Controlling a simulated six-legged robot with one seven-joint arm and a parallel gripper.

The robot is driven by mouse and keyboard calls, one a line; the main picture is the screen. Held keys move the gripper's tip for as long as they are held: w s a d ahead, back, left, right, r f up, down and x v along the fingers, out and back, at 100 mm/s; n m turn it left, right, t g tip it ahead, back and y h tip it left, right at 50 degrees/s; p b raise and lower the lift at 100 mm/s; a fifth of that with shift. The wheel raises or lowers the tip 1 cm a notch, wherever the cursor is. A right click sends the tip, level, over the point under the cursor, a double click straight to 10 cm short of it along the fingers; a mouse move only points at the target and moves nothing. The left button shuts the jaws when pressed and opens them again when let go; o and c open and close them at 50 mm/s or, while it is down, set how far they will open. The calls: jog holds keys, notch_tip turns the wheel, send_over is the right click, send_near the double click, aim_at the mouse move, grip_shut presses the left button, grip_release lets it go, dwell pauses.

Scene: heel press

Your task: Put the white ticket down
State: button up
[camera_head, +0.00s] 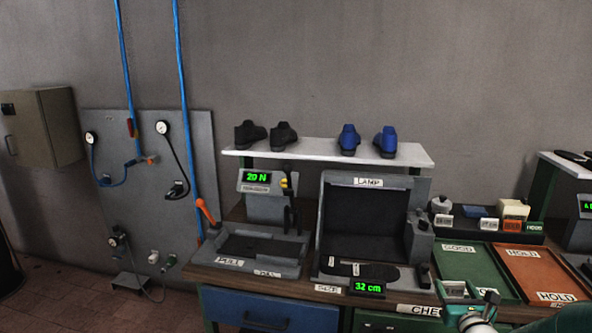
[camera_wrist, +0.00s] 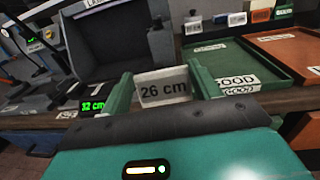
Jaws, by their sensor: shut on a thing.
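My gripper (camera_wrist: 162,84) is shut on a white ticket (camera_wrist: 164,92), with one green finger at each side of it. The ticket faces the wrist camera and reads "26 cm". It is upright in front of the bench, left of the green GOOD tray (camera_wrist: 232,62). In the head view the ticket (camera_head: 455,289) shows small at the lower right, by the GOOD tray's (camera_head: 473,263) front left corner. Whether it touches the bench cannot be told.
The lamp box (camera_head: 365,217) stands left of the trays, with a dark sole inside and a "32 cm" display (camera_head: 367,288) in front. The orange HOLD tray (camera_head: 537,270) is to the right. A dark rack (camera_head: 520,229) with several small labelled items stands behind the trays.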

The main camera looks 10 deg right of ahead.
jog(key=w+a+f+n+y, duration=0.1)
jog(key=a+f+y, duration=0.1)
jog(key=a+f, duration=1)
jog(key=w+a+f+n+y, duration=0.1)
jog(key=a+f+y, duration=0.1)
jog(key=a+f, duration=1)
jog(key=a, duration=0.7)
jog(key=shift+a+f+n, duration=0.2)
jog(key=shift+f+n, duration=0.05)
jog(key=shift+n, duration=0.05)
jog(key=shift+w+r, duration=0.1)
jog(key=shift+w, duration=0.05)
jog(key=shift+w+d+r, duration=0.15)
jog(key=shift+w+r, duration=0.05)
jog(key=shift+r, duration=0.45)
jog(key=shift+a, duration=0.2)
